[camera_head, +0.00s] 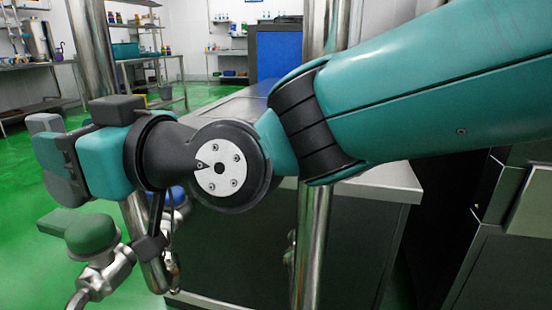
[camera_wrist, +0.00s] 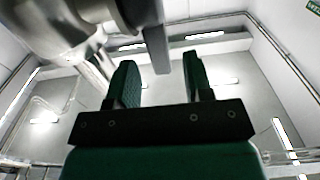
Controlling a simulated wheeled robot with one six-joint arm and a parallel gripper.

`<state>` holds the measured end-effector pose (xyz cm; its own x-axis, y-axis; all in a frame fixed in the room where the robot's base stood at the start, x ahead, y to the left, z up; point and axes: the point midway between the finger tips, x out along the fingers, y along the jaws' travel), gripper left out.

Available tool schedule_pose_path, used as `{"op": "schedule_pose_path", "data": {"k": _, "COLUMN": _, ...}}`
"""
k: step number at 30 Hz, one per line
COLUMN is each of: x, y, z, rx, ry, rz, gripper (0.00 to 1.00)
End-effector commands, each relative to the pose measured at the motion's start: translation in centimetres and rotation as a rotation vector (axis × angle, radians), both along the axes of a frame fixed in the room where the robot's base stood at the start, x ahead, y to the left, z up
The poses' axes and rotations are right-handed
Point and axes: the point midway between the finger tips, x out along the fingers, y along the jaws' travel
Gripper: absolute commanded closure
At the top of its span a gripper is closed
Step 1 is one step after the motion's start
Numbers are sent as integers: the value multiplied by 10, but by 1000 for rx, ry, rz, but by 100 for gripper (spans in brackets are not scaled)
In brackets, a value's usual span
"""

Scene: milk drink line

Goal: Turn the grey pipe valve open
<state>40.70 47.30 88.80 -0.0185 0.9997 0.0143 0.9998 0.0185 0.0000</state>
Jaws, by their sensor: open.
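In the wrist view, the grey valve lever (camera_wrist: 157,50) hangs down from the top, between the two green fingers of my gripper (camera_wrist: 158,75). Both fingers are apart, with a gap beside the lever. It joins a grey rounded part and shiny metal pipework at the upper left. In the head view, my gripper (camera_head: 62,158) is at the left end of the arm, beside grey parts that I cannot clearly separate from it. My arm and wrist hide most of the grey valve there, so its turn angle cannot be told.
A green-handled valve (camera_head: 92,232) sits on a metal pipe just below my gripper. A blue valve part (camera_head: 178,196) shows behind my wrist. Upright steel pipes (camera_head: 314,235) and a steel-topped cabinet (camera_head: 235,250) stand close by. Open green floor (camera_head: 22,190) lies at the left.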

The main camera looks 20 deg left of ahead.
Motion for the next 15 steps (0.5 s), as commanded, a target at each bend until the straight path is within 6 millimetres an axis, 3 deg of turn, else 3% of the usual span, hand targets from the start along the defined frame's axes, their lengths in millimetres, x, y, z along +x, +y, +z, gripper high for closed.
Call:
{"op": "schedule_pose_path", "data": {"k": 1, "x": 2, "y": -14, "z": -7, "rx": 3, "ry": -1, "rz": -4, "gripper": 53}}
{"op": "schedule_pose_path", "data": {"k": 9, "x": 3, "y": -84, "z": -9, "rx": 3, "ry": -2, "rz": -4, "gripper": 53}}
{"op": "schedule_pose_path", "data": {"k": 15, "x": 3, "y": -123, "z": -7, "rx": 2, "ry": -1, "rz": -2, "gripper": 53}}
